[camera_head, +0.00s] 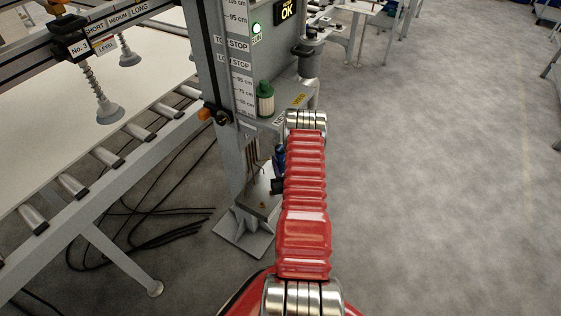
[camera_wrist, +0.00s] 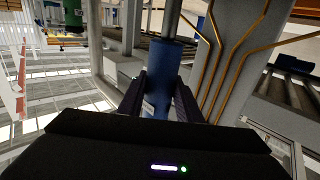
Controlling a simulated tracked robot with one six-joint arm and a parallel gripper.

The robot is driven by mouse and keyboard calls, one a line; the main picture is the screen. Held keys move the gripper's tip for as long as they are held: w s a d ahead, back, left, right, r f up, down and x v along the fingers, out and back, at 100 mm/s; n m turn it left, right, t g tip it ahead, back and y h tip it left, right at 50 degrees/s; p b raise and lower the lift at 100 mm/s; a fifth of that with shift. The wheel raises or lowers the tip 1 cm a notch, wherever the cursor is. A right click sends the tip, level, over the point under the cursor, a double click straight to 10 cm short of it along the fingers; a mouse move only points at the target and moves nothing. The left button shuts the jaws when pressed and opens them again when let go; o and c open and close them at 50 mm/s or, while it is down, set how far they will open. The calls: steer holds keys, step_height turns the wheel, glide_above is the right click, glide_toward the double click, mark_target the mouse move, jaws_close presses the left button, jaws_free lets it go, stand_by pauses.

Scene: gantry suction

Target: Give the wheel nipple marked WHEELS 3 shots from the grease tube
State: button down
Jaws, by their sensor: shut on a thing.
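My gripper (camera_wrist: 158,92) is shut on a blue tube (camera_wrist: 161,72), which I take to be the grease tube, with a finger on each side. A narrower grey-blue stem runs from its far end out of the top of the wrist view. In the head view the blue tube (camera_head: 280,157) shows small beside the grey column, partly behind my red arm, with my dark gripper (camera_head: 277,186) just below it. Thin copper lines (camera_wrist: 238,50) run down a grey panel to the right of the tube in the wrist view. I cannot make out the WHEELS mark or its nipple.
A white bottle with a green cap (camera_head: 265,98) stands on the column's ledge. A roller conveyor (camera_head: 108,157) with a pale board (camera_head: 60,110) lies left of the grey column (camera_head: 222,70). Black cables (camera_head: 150,225) lie on the floor. The floor at right is clear.

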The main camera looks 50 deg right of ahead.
mark_target(281, 152)
steer(key=shift+f, duration=0.3)
steer(key=shift+r, duration=0.25)
steer(key=shift+r, duration=0.35)
steer(key=shift+f, duration=0.45)
stand_by(1.3)
steer(key=shift+r, duration=0.4)
steer(key=shift+r, duration=0.2)
stand_by(0.3)
steer(key=shift+r, duration=2.4)
steer(key=shift+s, duration=0.15)
